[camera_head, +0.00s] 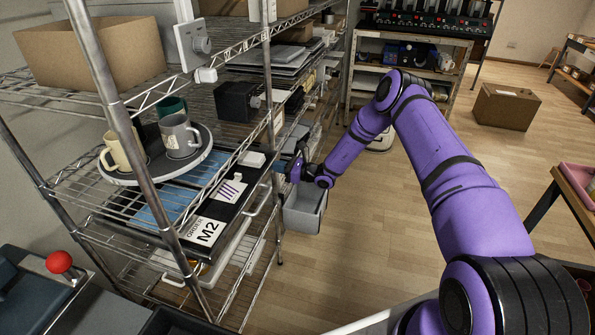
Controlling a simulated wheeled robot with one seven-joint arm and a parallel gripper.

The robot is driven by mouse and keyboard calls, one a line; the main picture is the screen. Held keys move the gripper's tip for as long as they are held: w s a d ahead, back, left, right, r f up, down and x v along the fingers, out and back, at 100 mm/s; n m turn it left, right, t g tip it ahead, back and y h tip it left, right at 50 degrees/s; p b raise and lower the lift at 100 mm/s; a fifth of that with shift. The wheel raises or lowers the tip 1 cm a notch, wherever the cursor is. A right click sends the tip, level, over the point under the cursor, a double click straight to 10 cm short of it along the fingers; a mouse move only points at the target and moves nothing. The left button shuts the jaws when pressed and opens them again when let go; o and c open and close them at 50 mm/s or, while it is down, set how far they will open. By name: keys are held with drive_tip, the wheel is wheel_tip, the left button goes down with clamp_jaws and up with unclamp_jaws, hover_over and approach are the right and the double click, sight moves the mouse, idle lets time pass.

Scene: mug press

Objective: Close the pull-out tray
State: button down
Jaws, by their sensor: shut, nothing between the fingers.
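A flat black tray (232,207) lies at the middle level of the wire shelf on the left. It carries a white card marked "ORDER M2" and blue flat pieces, and a pale handle (262,197) shows along its front edge. I cannot tell how far it stands out from the shelf. My gripper (290,168) is at the shelf front, near the tray's far right end. It is shut with nothing in it. Its fingertips are small and dark here, and I cannot tell whether they touch the tray.
A grey bin (304,212) sits just below my gripper. A round tray (128,178) with several mugs rests above the black tray. A shelf post (140,150) stands in front. The wooden floor (345,260) to the right is clear up to a cardboard box (505,106).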

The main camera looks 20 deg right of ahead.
sight(265, 165)
drive_tip(key=x, duration=0.4)
drive_tip(key=shift+w+a, duration=0.15)
drive_tip(key=shift+a, duration=0.1)
drive_tip(key=shift+w+a+r, duration=0.15)
drive_tip(key=shift+a, duration=0.1)
drive_tip(key=shift+a+r, duration=0.1)
